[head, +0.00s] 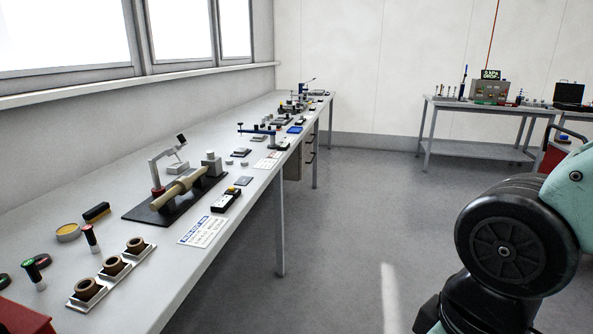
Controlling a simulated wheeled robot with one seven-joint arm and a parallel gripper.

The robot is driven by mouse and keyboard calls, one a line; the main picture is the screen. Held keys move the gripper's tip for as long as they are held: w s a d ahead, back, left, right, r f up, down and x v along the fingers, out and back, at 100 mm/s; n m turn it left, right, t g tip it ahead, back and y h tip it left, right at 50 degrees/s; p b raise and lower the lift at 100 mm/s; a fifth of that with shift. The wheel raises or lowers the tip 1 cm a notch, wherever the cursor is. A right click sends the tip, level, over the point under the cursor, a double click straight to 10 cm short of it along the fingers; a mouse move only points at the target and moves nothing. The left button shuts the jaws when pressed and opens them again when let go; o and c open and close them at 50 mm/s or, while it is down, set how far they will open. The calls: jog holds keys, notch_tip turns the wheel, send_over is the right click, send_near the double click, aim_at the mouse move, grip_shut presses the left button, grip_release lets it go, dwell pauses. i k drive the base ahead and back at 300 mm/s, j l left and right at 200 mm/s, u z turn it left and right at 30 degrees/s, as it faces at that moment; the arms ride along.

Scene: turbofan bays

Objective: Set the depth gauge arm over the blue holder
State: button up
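I cannot tell whether this is the blue holder. My gripper is not in view; only dark and teal links of my arm show at the lower right, away from the bench.
Nearer on the bench stand a black-based fixture with a beige shaft (180,187), a tray of brown rings (112,265) and a printed card (203,231). A second table (480,108) with equipment stands at the back right. The grey floor (350,225) between is clear.

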aim_at(272, 132)
jog(key=i, duration=0.9)
jog(key=i+u, duration=0.1)
jog(key=i, duration=0.8)
jog(key=i+l+u, duration=0.1)
jog(key=i+u, duration=0.3)
jog(key=i+l+u, duration=0.2)
jog(key=i+u, duration=0.15)
jog(key=i+l+u, duration=0.6)
jog(key=u, duration=0.15)
jog(key=i+l+u, duration=0.1)
jog(key=l, duration=0.15)
jog(key=i+l+u, duration=0.15)
jog(key=l, duration=0.15)
jog(key=i+l+u, duration=0.1)
jog(key=l, duration=0.15)
